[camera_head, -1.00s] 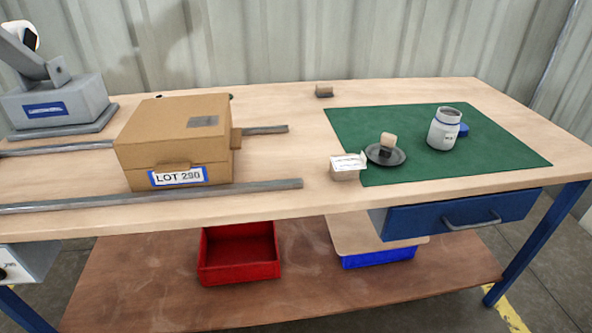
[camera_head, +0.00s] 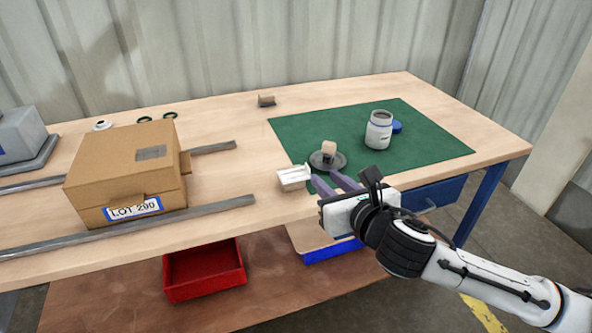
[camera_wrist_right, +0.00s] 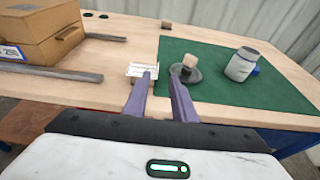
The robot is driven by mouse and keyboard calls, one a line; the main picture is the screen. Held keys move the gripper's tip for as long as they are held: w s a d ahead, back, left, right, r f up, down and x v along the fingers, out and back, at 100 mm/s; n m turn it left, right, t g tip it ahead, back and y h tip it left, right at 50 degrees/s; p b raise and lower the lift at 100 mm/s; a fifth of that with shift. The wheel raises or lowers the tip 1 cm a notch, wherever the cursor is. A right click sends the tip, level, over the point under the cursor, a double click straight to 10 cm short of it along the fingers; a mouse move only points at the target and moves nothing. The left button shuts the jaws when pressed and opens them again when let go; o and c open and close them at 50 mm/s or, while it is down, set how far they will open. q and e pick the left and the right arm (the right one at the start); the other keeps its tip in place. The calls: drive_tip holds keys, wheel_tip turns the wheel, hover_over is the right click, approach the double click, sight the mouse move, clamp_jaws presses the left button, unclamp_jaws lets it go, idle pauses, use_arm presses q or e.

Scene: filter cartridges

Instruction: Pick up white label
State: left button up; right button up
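The white label (camera_head: 291,174) lies on top of a small pale block or dispenser near the front edge of the table, left of the green mat's front corner. It also shows in the right wrist view (camera_wrist_right: 141,69), just beyond the left fingertip, which partly covers it. My right gripper (camera_head: 324,180) is open, with its two purple fingers apart and nothing between them. In the right wrist view its fingertips (camera_wrist_right: 161,77) point toward the gap between the label and a dark round dish. I cannot tell whether a finger touches the block. My left gripper is not in view.
The dark dish (camera_head: 317,164) with a stamp-like knob and a white jar (camera_head: 379,130) stand on the green mat (camera_head: 430,142). A cardboard box (camera_head: 85,182) sits between metal rails (camera_head: 215,208) at left. A red bin (camera_head: 204,271) is on the lower shelf.

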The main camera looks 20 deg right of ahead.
sight(294, 172)
drive_tip(key=b+x, duration=0.1)
drive_tip(key=x, duration=0.8)
drive_tip(key=shift+w+a+f, duration=0.15)
drive_tip(key=shift+f, duration=0.1)
clamp_jaws()
